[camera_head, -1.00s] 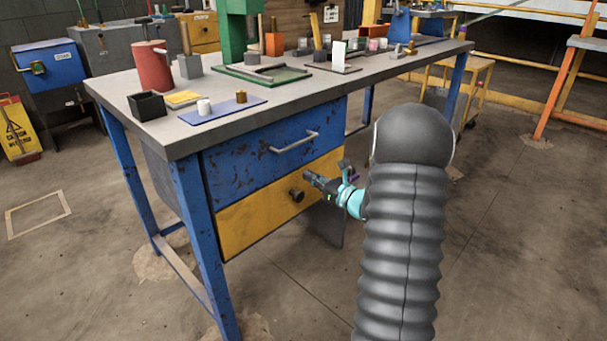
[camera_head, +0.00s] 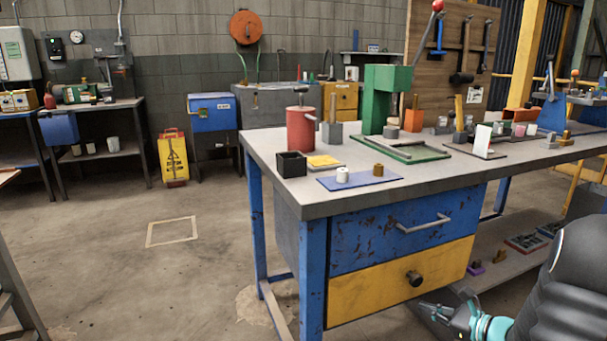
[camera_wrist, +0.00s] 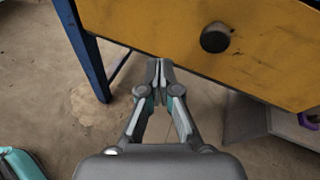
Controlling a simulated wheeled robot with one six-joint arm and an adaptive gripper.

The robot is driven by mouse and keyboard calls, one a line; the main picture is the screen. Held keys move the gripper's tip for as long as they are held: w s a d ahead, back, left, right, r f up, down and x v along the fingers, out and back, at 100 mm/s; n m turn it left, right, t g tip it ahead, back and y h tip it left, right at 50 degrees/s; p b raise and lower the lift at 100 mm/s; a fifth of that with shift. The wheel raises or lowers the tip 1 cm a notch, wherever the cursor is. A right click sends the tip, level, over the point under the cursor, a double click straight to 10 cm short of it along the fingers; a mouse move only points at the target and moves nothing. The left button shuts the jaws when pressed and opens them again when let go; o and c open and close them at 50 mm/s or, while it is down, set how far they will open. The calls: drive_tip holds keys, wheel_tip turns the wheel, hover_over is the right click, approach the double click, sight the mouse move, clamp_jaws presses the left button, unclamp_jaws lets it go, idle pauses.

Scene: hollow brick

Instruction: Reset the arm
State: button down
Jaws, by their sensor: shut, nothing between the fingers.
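My gripper (camera_head: 426,308) is low at the right in the head view, in front of the workbench's yellow drawer (camera_head: 375,288). The drawer is closed and has a dark round knob (camera_head: 414,278). In the wrist view my gripper (camera_wrist: 158,66) has its two fingers together with nothing between them. The yellow drawer (camera_wrist: 160,30) and its knob (camera_wrist: 215,38) show just ahead of the fingertips. The fingers are apart from the knob.
The workbench (camera_head: 330,207) carries a black box (camera_head: 291,164), a blue mat (camera_head: 360,180), a red canister (camera_head: 301,130) and a green press (camera_head: 384,95). A lower shelf (camera_head: 500,275) holds small parts. Open floor (camera_head: 120,260) lies to the left.

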drive_tip(key=s+a+r+n+g+h, duration=0.1)
drive_tip(key=s+a+n+g+h, duration=0.1)
drive_tip(key=s+a+n+g, duration=0.5)
drive_tip(key=s+a+r+n+g+h, duration=0.1)
drive_tip(key=s+a+r+n+g, duration=0.2)
drive_tip(key=s+n, duration=0.7)
drive_tip(key=s+a+r+n+t+h, duration=0.4)
drive_tip(key=s+a+r+n+h, duration=0.1)
drive_tip(key=s+r+n, duration=0.4)
wheel_tip(320, 180, up, 2)
drive_tip(key=shift+s+a+r+h, duration=0.15)
drive_tip(key=shift+s+a+h, duration=0.25)
drive_tip(key=shift+s+a, duration=0.3)
drive_tip(key=shift+w, duration=0.1)
